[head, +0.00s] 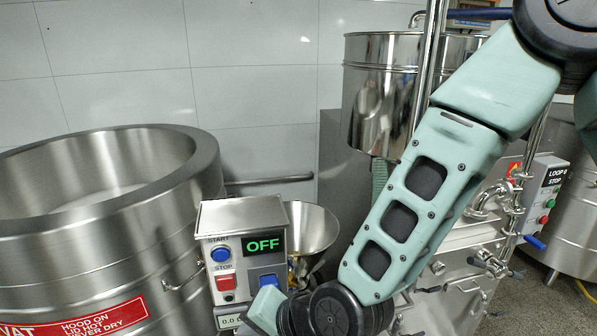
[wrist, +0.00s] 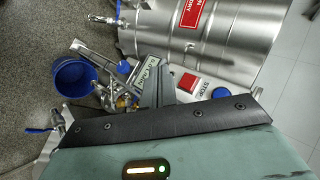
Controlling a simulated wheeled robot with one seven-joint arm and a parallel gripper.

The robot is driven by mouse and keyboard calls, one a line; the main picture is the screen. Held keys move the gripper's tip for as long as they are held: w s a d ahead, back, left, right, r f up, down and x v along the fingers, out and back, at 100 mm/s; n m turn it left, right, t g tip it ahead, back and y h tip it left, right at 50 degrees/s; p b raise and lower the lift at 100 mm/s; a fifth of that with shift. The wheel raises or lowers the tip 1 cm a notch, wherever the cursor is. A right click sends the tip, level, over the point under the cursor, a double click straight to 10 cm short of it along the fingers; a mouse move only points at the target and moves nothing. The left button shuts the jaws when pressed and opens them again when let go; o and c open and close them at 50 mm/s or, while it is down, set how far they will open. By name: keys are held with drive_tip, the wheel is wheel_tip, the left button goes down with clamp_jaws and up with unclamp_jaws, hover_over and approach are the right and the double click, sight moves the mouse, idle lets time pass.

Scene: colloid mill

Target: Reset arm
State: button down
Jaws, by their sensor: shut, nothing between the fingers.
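My arm crosses the right of the head view and bends at a joint near the bottom edge. Its end is out of that frame. In the wrist view, the green housing of my gripper fills the bottom, with a black strip along its edge. The grey fingers of my gripper (wrist: 156,92) show just beyond the strip. They are shut and hold nothing. Their tips are hard to separate from the control box behind them.
A control box (head: 241,212) reads OFF, with a red stop button (wrist: 188,82) and blue start button (head: 221,254). A steel vat (head: 95,245) stands left, a hopper (head: 380,90) behind my arm. A blue bucket (wrist: 75,80) sits on the floor.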

drive_tip(key=s+d+r+n+g+h, duration=0.1)
drive_tip(key=s+d+r+n+h, duration=0.1)
drive_tip(key=d, duration=0.5)
drive_tip(key=s+d+r+n+g+h, duration=0.1)
drive_tip(key=s+d+r+n+h, duration=0.2)
drive_tip(key=s+d+r+n, duration=0.2)
drive_tip(key=s+d+r+n+g+h+p, duration=0.1)
drive_tip(key=s+d+r+n+g+h, duration=0.1)
drive_tip(key=d, duration=0.8)
drive_tip(key=s+r+n, duration=0.1)
drive_tip(key=s, duration=0.1)
drive_tip(key=shift+s+r+n+h, duration=0.25)
drive_tip(key=shift+s+n+h, duration=0.15)
